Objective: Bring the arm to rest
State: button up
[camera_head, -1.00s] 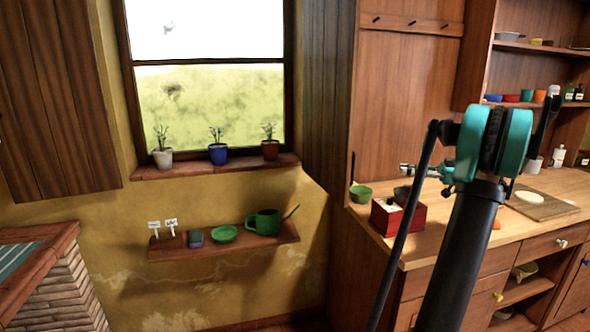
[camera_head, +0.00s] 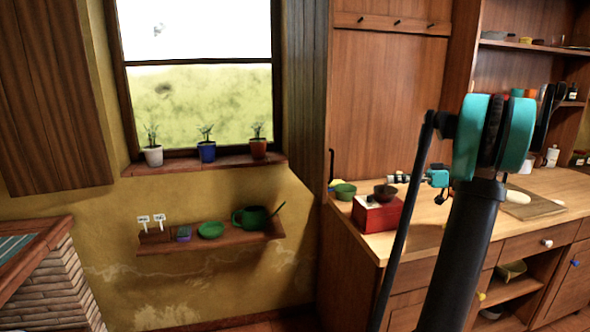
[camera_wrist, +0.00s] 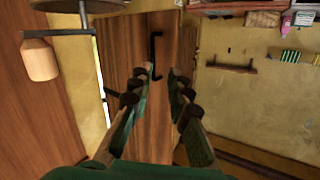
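My arm stands in the right half of the head view, with a teal joint at the top of a black link. A small teal and grey part of it shows beside that link, above the counter. In the wrist view my gripper (camera_wrist: 162,74) has its two green and brown fingers apart, with nothing between them. Beyond the fingers is a wooden door or panel with a black handle (camera_wrist: 156,55). Whether the gripper itself shows in the head view I cannot tell.
The wooden counter (camera_head: 425,222) bears a red box (camera_head: 378,214) with a dark bowl (camera_head: 385,192), a green bowl (camera_head: 345,191) and a board (camera_head: 535,206). A wall shelf (camera_head: 215,243) holds a green watering can (camera_head: 250,217). Potted plants line the windowsill (camera_head: 210,166).

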jog(key=s+a+f+m+g+h, duration=0.1)
jog(key=s+a+f+m+h, duration=0.3)
jog(key=s+a+f, duration=0.3)
jog(key=s+a+f+m+g+h, duration=0.1)
jog(key=s+a+f+m+h, duration=0.2)
jog(key=s+a+f, duration=0.35)
jog(key=s+f+m+t+h, duration=0.1)
jog(key=s+f+m+h, duration=0.4)
jog(key=s+f, duration=0.8)
jog(key=s+h, duration=0.1)
jog(key=h, duration=0.2)
jog(key=shift+s+a+f, duration=0.15)
jog(key=shift+s+f, duration=0.05)
jog(key=shift+s, duration=0.1)
